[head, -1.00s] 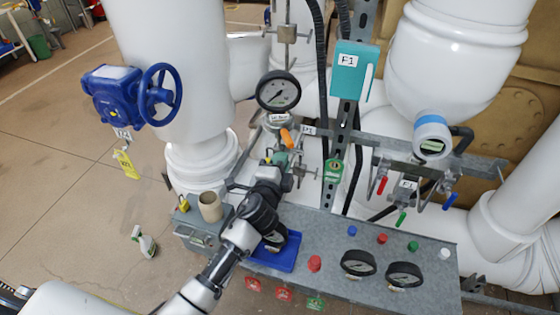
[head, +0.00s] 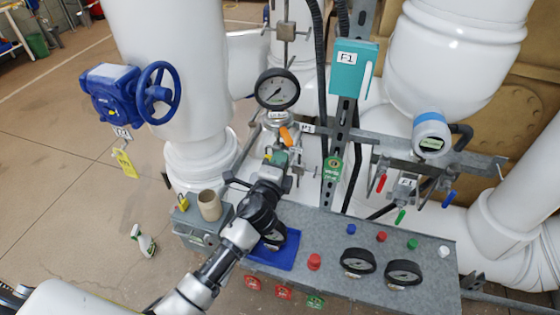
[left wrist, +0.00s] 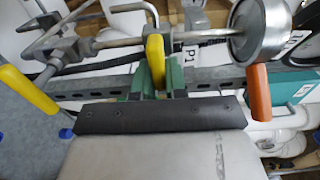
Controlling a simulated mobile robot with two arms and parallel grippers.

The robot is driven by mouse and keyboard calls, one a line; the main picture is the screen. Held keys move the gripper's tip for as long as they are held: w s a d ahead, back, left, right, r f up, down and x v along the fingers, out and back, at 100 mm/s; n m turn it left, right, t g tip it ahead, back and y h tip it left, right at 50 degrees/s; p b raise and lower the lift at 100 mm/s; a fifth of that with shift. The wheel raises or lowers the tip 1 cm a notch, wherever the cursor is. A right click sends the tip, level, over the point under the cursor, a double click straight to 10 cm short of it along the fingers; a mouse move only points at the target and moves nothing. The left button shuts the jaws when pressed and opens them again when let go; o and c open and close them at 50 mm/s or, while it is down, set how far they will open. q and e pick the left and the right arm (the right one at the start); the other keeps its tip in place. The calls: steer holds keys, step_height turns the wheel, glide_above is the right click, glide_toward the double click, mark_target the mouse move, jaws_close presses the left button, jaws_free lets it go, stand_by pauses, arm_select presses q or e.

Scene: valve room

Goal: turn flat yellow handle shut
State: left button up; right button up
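A yellow handle (left wrist: 154,58) stands between the green fingertips of my left gripper (left wrist: 159,82) in the left wrist view, seen nearly edge-on. The fingers lie close on both sides of it and look shut on it. In the head view my left gripper (head: 279,160) is at the small pipework below the round gauge, and it largely hides the handle. Another yellow handle (left wrist: 28,92) sticks out at the left of the left wrist view, apart from the fingers. My right gripper is not in view.
An orange handle (left wrist: 258,106) hangs close right of the fingers; it also shows in the head view (head: 287,136). A pressure gauge (head: 277,89) stands just above. A grey panel (head: 330,232) with gauges and buttons lies below my arm. Thick white pipes flank the space.

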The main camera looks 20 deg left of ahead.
arm_select(q)
steer(key=o, duration=0.5)
steer(key=shift+c, duration=0.2)
steer(key=s+b, duration=0.2)
steer(key=s, duration=0.9)
steer(key=shift+a, duration=0.2)
steer(key=shift+f, duration=0.1)
